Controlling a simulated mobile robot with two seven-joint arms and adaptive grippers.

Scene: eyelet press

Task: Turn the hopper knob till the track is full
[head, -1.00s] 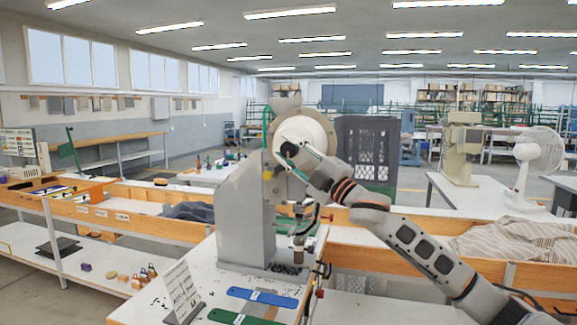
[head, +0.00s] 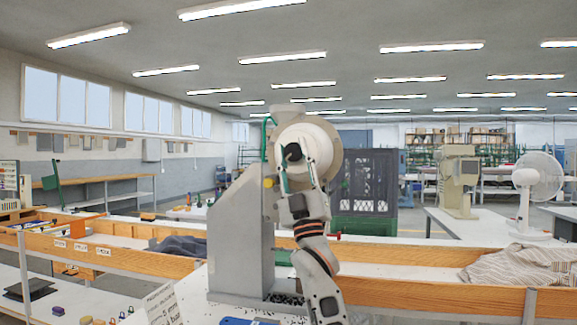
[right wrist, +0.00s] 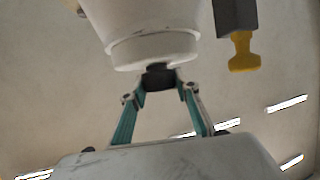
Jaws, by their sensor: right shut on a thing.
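The grey eyelet press (head: 236,235) stands on a white bench. Its white round hopper (head: 322,146) is at the top, also large in the right wrist view (right wrist: 152,28). The dark hopper knob (right wrist: 158,77) sticks out of the hopper's face. My right gripper (right wrist: 160,88) is shut on the knob, one teal finger on each side; in the head view it reaches up to the knob from below. The track is hidden behind my right arm, so how full it is cannot be seen. My left gripper is out of view.
A yellow winged part (right wrist: 242,52) shows beside the hopper. Wooden-sided troughs (head: 430,293) run behind. A dark crate (head: 363,190) and a white fan (head: 535,185) stand farther back.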

